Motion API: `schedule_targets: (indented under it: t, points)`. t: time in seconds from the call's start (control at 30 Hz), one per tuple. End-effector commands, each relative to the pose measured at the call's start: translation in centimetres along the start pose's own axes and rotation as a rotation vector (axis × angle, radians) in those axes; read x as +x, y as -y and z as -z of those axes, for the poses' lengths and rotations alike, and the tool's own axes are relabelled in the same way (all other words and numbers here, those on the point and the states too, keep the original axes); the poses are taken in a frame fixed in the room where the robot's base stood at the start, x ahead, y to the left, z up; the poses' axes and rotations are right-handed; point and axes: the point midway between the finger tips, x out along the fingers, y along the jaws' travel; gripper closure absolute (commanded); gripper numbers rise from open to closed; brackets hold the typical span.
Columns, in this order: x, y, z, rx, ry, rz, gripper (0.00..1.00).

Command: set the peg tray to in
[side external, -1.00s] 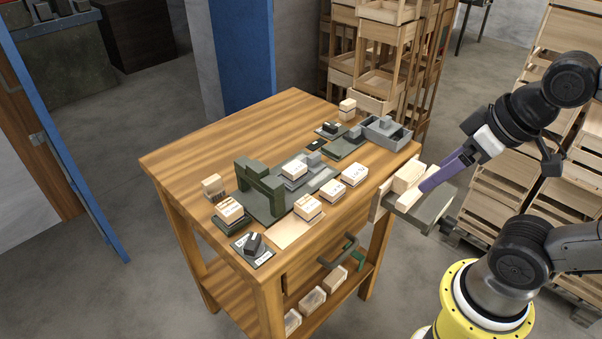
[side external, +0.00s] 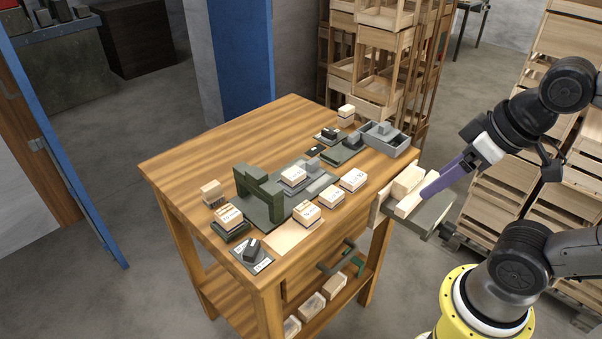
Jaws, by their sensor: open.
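What looks like the peg tray (side external: 432,216) sticks out from the right side of the wooden table. It has a dark grey slab, a pale wooden edge board by the table and pale wooden blocks (side external: 408,180) on top. My gripper (side external: 425,193) has long purple fingers that point down and left to these blocks, from the right. The fingertips are at or just above the nearer block; I cannot tell whether they touch it. The fingers overlap in this view, and no held thing shows between them.
The wooden table (side external: 180,155) carries a green arch fixture (side external: 258,190), several labelled wooden blocks, and a grey bin (side external: 388,138) near its right corner. A dark handle (side external: 338,258) sticks out from its front. Wooden crate stacks (side external: 375,60) stand behind. The table's back left is clear.

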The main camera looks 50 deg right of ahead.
Motion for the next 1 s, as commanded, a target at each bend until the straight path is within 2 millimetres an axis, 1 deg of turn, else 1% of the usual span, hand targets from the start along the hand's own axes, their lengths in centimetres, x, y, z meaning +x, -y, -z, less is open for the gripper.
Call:
schedule_targets:
  t: [0.07, 0.17, 0.23, 0.33, 0.43, 0.5, 0.57, 0.6, 0.67, 0.7, 0.77, 0.8, 0.87, 0.9, 0.97, 1.0]
  points:
    - [-1.0, 0.0, 0.8, -0.009, -0.009, 0.0, 0.22]
    - [-2.5, 0.0, 2.9, -0.019, -0.014, -0.001, 0.22]
    - [-3.5, -0.1, 5.0, -0.026, -0.003, -0.002, 0.22]
    - [-4.3, -0.3, 8.4, -0.032, 0.026, -0.004, 0.22]
    - [-4.4, -0.6, 11.9, -0.036, 0.063, -0.006, 0.22]
    - [-4.1, -0.8, 14.4, -0.038, 0.094, -0.007, 0.22]
    - [-3.5, -1.1, 16.6, -0.038, 0.121, -0.008, 0.22]
    - [-2.9, -1.2, 18.0, -0.038, 0.14, -0.008, 0.22]
    - [-1.9, -1.5, 20.0, -0.036, 0.167, -0.008, 0.22]
    - [-1.1, -1.8, 21.2, -0.036, 0.188, -0.008, 0.22]
    - [0.3, -2.1, 23.0, -0.034, 0.217, -0.008, 0.22]
    - [1.4, -2.3, 24.1, -0.032, 0.236, -0.008, 0.22]
    - [3.2, -2.8, 25.6, -0.029, 0.267, -0.007, 0.22]
    - [4.5, -3.0, 26.5, -0.027, 0.287, -0.007, 0.22]
    - [6.6, -3.5, 27.7, -0.022, 0.318, -0.006, 0.22]
    - [8.0, -3.7, 28.3, -0.019, 0.338, -0.005, 0.22]
